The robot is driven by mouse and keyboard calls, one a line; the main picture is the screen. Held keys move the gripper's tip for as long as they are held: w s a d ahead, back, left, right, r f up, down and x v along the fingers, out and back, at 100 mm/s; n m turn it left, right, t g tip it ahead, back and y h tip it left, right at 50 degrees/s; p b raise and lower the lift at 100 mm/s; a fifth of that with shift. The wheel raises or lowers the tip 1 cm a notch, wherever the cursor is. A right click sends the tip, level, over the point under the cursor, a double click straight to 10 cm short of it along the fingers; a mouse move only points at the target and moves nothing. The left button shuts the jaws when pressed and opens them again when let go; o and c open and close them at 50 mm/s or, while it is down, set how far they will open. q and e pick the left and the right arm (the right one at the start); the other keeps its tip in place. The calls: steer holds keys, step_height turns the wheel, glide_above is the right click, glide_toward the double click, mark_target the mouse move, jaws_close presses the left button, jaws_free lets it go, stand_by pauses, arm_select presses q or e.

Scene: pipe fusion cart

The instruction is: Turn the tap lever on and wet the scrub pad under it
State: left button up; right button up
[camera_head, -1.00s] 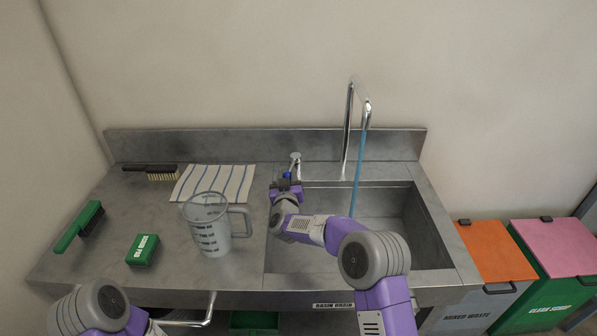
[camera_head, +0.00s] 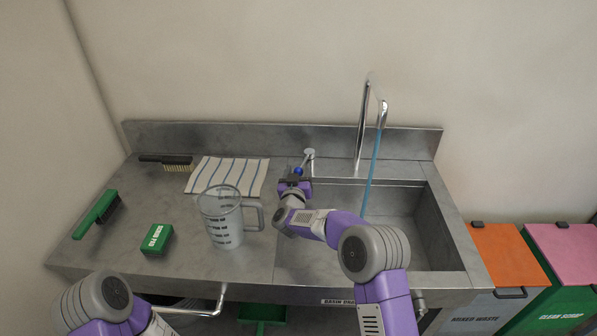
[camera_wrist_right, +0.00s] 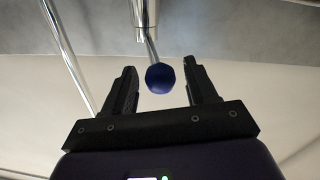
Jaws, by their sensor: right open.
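The tap lever, with a blue ball knob (camera_head: 298,171), stands on a chrome valve (camera_head: 309,156) behind the basin's left edge. My right gripper (camera_head: 296,180) is at the knob. In the right wrist view the open jaws (camera_wrist_right: 161,80) have the blue knob (camera_wrist_right: 160,78) between their fingertips, with a gap on each side. A blue stream of water (camera_head: 372,172) runs from the tall chrome spout (camera_head: 362,115) into the basin. The green scrub pad (camera_head: 157,239), with a white label, lies on the counter at left, away from the water. My left gripper is out of view.
A clear measuring jug (camera_head: 222,220) stands left of the basin (camera_head: 415,235). A striped cloth (camera_head: 228,176), a dark-handled brush (camera_head: 168,163) and a green brush (camera_head: 97,214) lie on the counter. Waste bins with orange (camera_head: 505,252) and pink (camera_head: 566,246) lids stand at right.

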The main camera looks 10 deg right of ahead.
steer(key=p+v, duration=0.1)
steer(key=v, duration=0.6)
steer(key=shift+s, duration=0.2)
steer(key=shift+a+r, duration=0.1)
